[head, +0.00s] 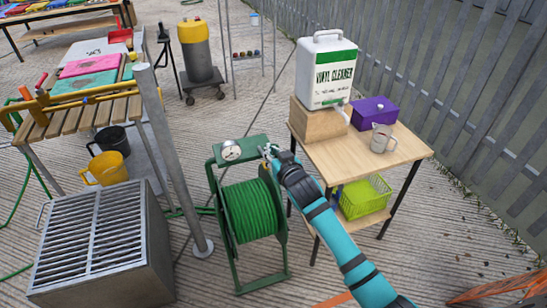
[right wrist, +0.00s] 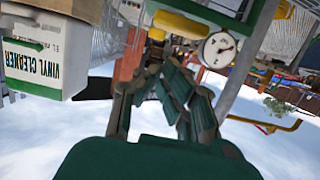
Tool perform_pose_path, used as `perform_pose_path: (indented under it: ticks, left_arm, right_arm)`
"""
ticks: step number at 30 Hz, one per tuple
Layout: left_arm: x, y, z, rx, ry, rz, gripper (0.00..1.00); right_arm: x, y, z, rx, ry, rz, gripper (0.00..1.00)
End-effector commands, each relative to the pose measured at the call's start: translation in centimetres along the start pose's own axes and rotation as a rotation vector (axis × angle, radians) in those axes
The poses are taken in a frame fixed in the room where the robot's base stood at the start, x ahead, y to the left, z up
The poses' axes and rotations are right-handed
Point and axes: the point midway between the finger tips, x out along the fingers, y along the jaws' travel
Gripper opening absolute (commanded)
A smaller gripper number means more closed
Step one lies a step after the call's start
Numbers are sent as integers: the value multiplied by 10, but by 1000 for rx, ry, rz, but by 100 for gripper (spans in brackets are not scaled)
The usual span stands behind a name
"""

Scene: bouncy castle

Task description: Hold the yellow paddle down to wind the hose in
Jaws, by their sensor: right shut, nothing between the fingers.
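The green hose reel (head: 250,208) stands in the middle of the head view, wound with green hose. A round white gauge (head: 231,150) sits on its top plate, and it also shows in the right wrist view (right wrist: 219,50). My right gripper (head: 268,152) is shut and empty at the right end of that plate. In the right wrist view a yellow piece, likely the paddle (right wrist: 181,26), lies just beyond my fingertips (right wrist: 165,66). I cannot tell whether they touch it. In the head view the paddle is hidden by my gripper. My left gripper is out of view.
A wooden table (head: 405,150) right of the reel holds a vinyl cleaner jug (head: 325,75), a purple box (head: 375,111) and a measuring jug (head: 381,139). A green basket (head: 366,197) sits below. A metal post (head: 172,150) and grated box (head: 103,245) stand left.

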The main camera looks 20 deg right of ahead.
Motion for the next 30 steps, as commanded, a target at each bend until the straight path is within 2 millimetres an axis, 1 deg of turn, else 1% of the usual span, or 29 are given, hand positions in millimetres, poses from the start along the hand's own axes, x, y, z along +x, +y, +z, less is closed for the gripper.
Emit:
perform_pose_path:
  ticks: [1, 6, 17, 20, 25, 26, 27, 29, 30]
  left_arm:
    - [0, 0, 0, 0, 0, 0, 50]
    - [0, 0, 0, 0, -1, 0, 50]
    - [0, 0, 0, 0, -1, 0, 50]
    - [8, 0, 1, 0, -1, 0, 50]
    - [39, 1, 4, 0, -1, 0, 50]
    - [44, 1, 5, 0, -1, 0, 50]
    - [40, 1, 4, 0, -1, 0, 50]
    - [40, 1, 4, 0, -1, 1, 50]
    - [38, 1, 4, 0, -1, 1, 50]
  right_arm:
    - [1, 0, 7, 0, -1, 0, 0]
    - [4, 0, 18, 1, 2, 0, 0]
    - [4, 0, 20, 0, 4, -1, 0]
    - [5, 0, 26, 1, 15, -1, 0]
    - [4, -1, 48, 4, 95, 0, 0]
    - [4, 0, 55, 4, 107, 1, 0]
    - [2, 0, 59, 5, 110, 1, 0]
    - [2, 0, 70, 4, 108, 2, 0]
    - [2, 0, 67, 2, 114, 1, 0]
